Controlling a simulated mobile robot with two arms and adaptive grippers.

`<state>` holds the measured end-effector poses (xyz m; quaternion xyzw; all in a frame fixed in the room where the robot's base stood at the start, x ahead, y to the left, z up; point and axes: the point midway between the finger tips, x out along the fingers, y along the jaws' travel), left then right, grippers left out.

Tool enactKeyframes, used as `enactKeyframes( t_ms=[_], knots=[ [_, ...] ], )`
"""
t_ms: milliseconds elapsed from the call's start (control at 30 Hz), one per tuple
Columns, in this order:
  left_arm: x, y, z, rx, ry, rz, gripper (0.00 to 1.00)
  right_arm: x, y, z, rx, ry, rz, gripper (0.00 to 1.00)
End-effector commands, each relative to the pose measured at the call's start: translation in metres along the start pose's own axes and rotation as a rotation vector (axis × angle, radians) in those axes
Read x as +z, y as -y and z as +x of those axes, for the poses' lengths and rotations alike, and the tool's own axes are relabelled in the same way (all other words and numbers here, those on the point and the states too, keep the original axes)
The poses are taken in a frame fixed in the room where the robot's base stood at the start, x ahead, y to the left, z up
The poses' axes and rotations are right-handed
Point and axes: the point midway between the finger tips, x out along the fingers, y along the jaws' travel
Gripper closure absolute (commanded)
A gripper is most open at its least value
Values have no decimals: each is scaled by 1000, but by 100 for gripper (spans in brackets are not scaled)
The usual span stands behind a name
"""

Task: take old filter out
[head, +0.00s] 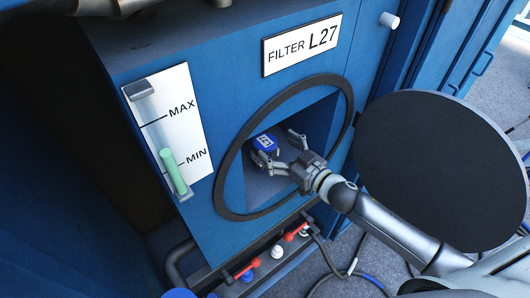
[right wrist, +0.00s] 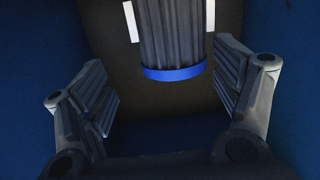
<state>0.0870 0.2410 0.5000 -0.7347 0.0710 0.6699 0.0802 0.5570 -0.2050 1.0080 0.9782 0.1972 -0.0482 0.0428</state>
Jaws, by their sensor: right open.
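The filter (head: 265,143) shows a blue end with a white label inside the square opening of the blue housing (head: 232,182). In the right wrist view the filter (right wrist: 172,42) is a grey pleated cylinder with a blue rim. My right gripper (head: 279,149) is at the opening, its fingers spread near the filter's blue end. In the right wrist view the open fingers (right wrist: 163,90) stand either side with a gap, and nothing is between their tips. The filter's far end is hidden. My left gripper is not seen.
A black ring (head: 222,165) rims the opening. A round black cover (head: 440,165) stands to its right, near my right arm. A "FILTER L27" sign (head: 303,45) is above; a MAX/MIN gauge (head: 160,135) is left. Red-handled valves (head: 246,269) and hoses lie below.

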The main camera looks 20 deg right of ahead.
Motion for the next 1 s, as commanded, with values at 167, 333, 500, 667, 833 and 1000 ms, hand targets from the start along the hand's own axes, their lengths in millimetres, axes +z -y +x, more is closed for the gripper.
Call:
enactKeyframes(
  t_ms=[167, 333, 500, 667, 833, 1000],
  knots=[
    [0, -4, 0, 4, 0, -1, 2, -5, -7, 6, -224, -41, -34, 16],
    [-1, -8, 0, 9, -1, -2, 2, 2, -16, -5, -417, 4, -36, 16],
    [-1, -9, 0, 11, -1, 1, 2, 9, -22, -16, -515, 55, -26, 16],
    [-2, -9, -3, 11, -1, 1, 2, 10, -20, -14, -541, 70, -20, 16],
    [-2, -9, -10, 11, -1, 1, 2, 10, -12, 0, -541, 68, -19, 16],
    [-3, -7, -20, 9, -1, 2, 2, 8, -2, 15, -541, 67, -18, 16]
  ],
)
